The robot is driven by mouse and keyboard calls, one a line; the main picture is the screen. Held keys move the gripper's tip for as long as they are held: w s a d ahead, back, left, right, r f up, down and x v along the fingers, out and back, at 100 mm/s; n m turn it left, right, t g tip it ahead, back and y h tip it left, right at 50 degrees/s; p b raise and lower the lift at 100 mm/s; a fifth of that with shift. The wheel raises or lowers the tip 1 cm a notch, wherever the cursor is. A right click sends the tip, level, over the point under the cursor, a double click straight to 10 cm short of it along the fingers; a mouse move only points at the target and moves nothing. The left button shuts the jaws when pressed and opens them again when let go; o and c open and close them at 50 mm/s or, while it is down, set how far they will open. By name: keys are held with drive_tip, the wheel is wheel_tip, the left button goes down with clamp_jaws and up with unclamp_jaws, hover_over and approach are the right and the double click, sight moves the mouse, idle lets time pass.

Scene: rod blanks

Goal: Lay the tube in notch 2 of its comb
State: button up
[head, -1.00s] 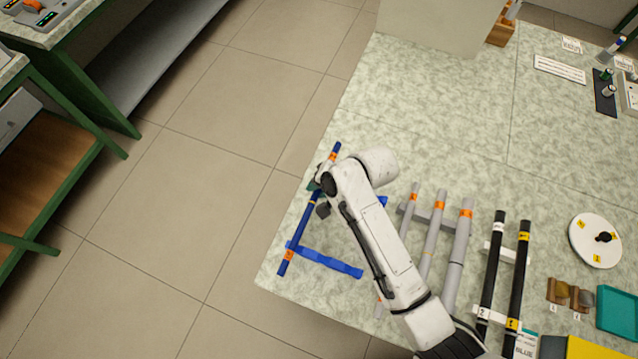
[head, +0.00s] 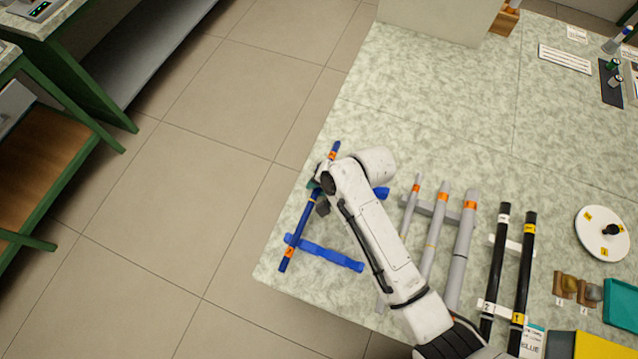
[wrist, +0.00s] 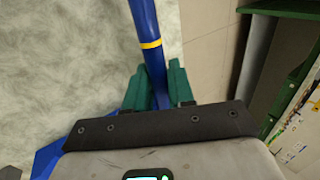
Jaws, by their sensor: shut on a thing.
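The tube (head: 304,222) is long and blue with orange bands near its ends and a thin yellow ring. My gripper (head: 317,187) is shut on it near the middle, partly hidden by my arm. In the wrist view the tube (wrist: 146,38) runs between the green fingers of my gripper (wrist: 158,88). The blue comb shows as a front bar (head: 332,258) and a piece of a rear bar (head: 381,193); my arm hides the rest. The tube crosses the left end of the front bar; I cannot tell whether it touches. Notch numbers are not readable.
Grey tubes (head: 434,232) on a grey comb and black tubes (head: 496,260) on a white comb lie to the right. A white disc (head: 602,228) and a teal tray (head: 618,302) are farther right. The table's left edge is close to the tube.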

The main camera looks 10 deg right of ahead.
drive_tip(key=shift+f+b, duration=0.3)
drive_tip(key=shift+f, duration=0.4)
drive_tip(key=o, duration=0.9)
drive_tip(key=shift+s+f, duration=0.1)
drive_tip(key=shift+d, duration=0.1)
drive_tip(key=v, duration=1.1)
